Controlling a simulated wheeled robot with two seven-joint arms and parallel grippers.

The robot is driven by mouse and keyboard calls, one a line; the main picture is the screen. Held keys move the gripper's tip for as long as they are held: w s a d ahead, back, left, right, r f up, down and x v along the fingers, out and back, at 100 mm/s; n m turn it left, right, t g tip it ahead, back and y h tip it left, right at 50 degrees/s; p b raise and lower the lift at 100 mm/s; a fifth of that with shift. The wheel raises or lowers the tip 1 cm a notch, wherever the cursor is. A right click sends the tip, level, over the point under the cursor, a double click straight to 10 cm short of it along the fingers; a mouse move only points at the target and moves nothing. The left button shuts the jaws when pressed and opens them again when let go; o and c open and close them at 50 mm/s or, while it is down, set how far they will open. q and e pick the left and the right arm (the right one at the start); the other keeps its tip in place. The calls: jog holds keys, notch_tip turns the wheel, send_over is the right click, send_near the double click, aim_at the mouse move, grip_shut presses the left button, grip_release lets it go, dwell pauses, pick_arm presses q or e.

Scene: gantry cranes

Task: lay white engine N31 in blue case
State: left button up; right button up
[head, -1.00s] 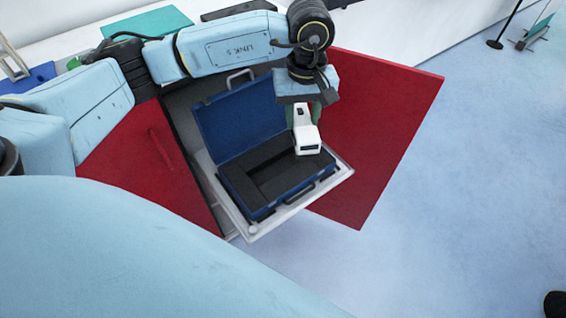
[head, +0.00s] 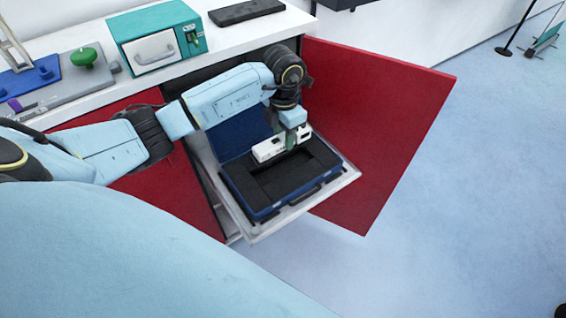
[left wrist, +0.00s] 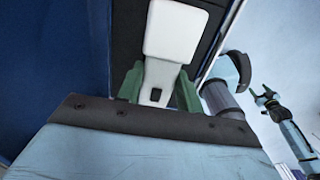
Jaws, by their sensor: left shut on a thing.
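The white engine N31 (head: 267,149) is held by my left gripper (head: 291,140) over the open blue case (head: 262,212). It lies roughly level above the rear of the case's black foam, near the raised blue lid (head: 238,134). I cannot tell whether it touches the foam. In the left wrist view the white engine (left wrist: 175,32) sits between the green fingers of my left gripper (left wrist: 158,88), with dark foam behind it. A long recess shows in the foam in the head view. My right gripper is not clearly in the head view.
The case stands on a pulled-out white tray (head: 334,184) between red cabinet doors; the right door (head: 385,130) stands open. The counter above holds a teal box (head: 157,42), a black flat case (head: 246,11) and a green knob (head: 84,56).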

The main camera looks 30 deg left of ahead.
pick_arm(q)
notch_tip(320, 180, down, 8)
jog(key=shift+f+b, duration=0.25)
jog(key=shift+b, duration=0.15)
